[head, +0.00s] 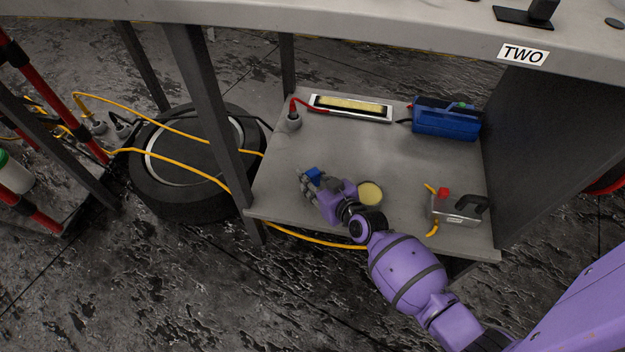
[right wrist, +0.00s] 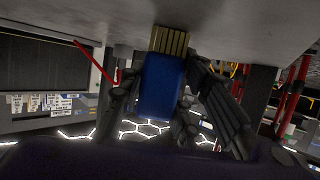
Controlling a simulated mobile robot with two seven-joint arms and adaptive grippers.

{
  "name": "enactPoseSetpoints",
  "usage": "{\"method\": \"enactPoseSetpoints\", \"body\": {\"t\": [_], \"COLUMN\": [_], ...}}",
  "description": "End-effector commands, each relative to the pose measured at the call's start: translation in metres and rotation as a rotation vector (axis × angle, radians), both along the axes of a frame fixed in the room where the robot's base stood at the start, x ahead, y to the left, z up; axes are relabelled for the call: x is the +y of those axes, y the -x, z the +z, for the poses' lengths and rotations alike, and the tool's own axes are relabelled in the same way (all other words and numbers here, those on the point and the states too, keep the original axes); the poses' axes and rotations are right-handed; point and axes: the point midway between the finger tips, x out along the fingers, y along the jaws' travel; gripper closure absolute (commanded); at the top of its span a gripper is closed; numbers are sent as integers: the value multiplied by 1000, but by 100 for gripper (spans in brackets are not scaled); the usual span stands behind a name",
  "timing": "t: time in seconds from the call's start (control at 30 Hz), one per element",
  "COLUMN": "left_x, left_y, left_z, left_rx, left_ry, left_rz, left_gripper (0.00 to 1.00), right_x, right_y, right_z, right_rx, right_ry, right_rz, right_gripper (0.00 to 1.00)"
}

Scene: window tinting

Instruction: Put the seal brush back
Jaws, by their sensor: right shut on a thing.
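The seal brush (right wrist: 162,85) has a blue body and a pale yellow, striped end that points to the top of the right wrist view. My right gripper (right wrist: 175,108) is shut on it, with dark fingers on both sides of the blue body. In the head view my right gripper (head: 308,184) is over the front left part of the lower grey shelf (head: 350,140). There only a small blue part of the brush (head: 314,174) shows and the rest is hidden. I cannot tell whether the brush touches the shelf. My left gripper is not in view.
On the shelf are a round yellow-topped thing (head: 370,193) beside my right wrist, a framed yellow strip (head: 350,107), a blue box (head: 446,118) and a grey device (head: 455,209). A table leg (head: 208,100) stands left. The shelf's middle is clear.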

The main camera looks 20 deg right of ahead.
Motion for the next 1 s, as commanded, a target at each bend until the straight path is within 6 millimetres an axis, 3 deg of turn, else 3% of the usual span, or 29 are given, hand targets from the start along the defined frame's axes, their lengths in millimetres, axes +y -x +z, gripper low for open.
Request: {"method": "enactPoseSetpoints", "body": {"t": [0.23,0.27,0.4,0.77,1.0], "left_x": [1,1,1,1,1], "left_y": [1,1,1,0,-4], "left_z": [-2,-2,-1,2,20], "left_rx": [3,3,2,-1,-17], "left_ry": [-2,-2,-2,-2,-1], "left_rz": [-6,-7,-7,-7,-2], "left_gripper": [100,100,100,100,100], "right_x": [0,0,0,0,-8], "right_y": [0,0,0,0,36], "right_z": [-4,-4,-3,2,19], "right_rx": [0,1,0,-1,1], "right_ry": [-1,-1,-1,-1,1], "right_rz": [0,1,0,0,0], "right_gripper": [96,69,51,51,51]}}
